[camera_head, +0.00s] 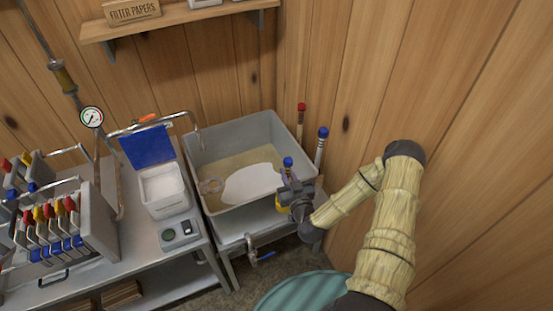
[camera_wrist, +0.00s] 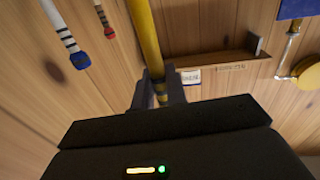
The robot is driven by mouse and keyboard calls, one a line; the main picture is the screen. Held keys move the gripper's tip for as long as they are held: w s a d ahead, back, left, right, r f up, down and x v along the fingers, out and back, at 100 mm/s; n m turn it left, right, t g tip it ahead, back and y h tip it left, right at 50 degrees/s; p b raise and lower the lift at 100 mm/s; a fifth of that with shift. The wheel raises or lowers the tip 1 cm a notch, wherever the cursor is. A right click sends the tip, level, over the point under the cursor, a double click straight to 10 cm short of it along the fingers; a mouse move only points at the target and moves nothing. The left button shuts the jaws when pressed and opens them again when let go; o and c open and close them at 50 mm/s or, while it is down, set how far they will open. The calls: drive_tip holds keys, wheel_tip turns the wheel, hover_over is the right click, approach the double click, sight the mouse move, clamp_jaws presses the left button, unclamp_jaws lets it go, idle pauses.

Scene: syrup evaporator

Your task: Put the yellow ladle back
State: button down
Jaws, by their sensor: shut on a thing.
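My gripper (camera_wrist: 160,88) is shut on a yellow rod (camera_wrist: 145,35), which looks like the handle of the yellow ladle. The rod runs up out of the top of the wrist view, and dark bands mark it near the fingers. In the head view my gripper (camera_head: 288,188) is at the right edge of the grey tank (camera_head: 237,206). Only a small yellow patch (camera_head: 279,203) shows there beside it, and the ladle's bowl cannot be made out. A blue tip (camera_head: 288,162) shows just above my gripper; I cannot tell what it belongs to.
A red-topped rod (camera_head: 301,108) and a blue-topped rod (camera_head: 322,133) stand by the wooden wall behind the tank. The wrist view shows a wooden shelf (camera_wrist: 225,66) with labels and a yellow disc (camera_wrist: 309,72). A teal round object (camera_head: 305,292) stands in front. A filter press (camera_head: 95,235) is left.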

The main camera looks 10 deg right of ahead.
wheel_tip(320, 180, down, 10)
drive_tip(key=s+d+m+h+b, duration=0.1)
drive_tip(key=s+h+b, duration=0.1)
drive_tip(key=b, duration=0.4)
drive_tip(key=shift+d+m+h, duration=0.3)
